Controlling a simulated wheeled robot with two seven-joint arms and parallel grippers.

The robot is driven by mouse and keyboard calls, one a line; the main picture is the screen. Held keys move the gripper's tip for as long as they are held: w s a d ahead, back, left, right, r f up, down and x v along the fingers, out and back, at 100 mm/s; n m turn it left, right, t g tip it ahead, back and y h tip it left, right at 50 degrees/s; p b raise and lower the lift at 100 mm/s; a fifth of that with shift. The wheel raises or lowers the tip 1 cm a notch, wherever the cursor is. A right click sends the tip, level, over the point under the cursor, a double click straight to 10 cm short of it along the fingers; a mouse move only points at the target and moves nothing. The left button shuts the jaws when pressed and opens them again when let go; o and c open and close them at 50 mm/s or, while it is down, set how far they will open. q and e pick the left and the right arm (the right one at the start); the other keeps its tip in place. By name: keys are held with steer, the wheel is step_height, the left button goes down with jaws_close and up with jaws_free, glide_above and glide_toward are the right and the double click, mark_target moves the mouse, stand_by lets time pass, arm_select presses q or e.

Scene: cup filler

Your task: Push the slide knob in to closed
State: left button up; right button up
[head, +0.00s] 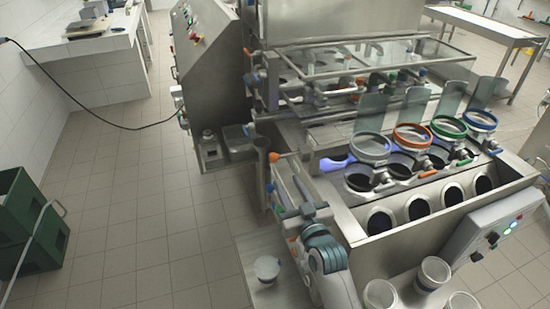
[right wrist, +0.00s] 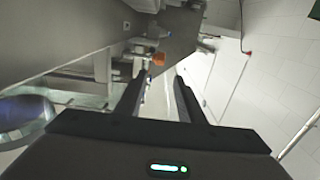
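An orange knob (head: 273,157) sits on the end of a short rod at the left end of the filler, near its front corner. An orange knob also shows in the right wrist view (right wrist: 158,58), just beyond my fingertips; it seems to be the same one. My right gripper (head: 296,190) is beside the filler's left end, close to the knob. In the right wrist view its two fingers (right wrist: 159,85) stand apart with nothing held between them, and the knob shows in line with the gap. I cannot tell how far the rod is out. My left gripper is not in view.
The filler carries ring-shaped holders (head: 412,136) with clear flaps and a row of round openings (head: 418,208). A control box (head: 495,238) is at right. White cups (head: 380,296) stand in front. Green crates (head: 30,220) are at far left. The tiled floor left of the filler is clear.

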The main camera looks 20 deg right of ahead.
mark_target(275, 159)
steer(key=w+p, duration=0.1)
steer(key=w, duration=0.5)
steer(key=w+p, duration=0.1)
steer(key=w, duration=0.5)
steer(key=shift+a+p, duration=0.2)
steer(key=shift+p, duration=0.1)
jaws_close()
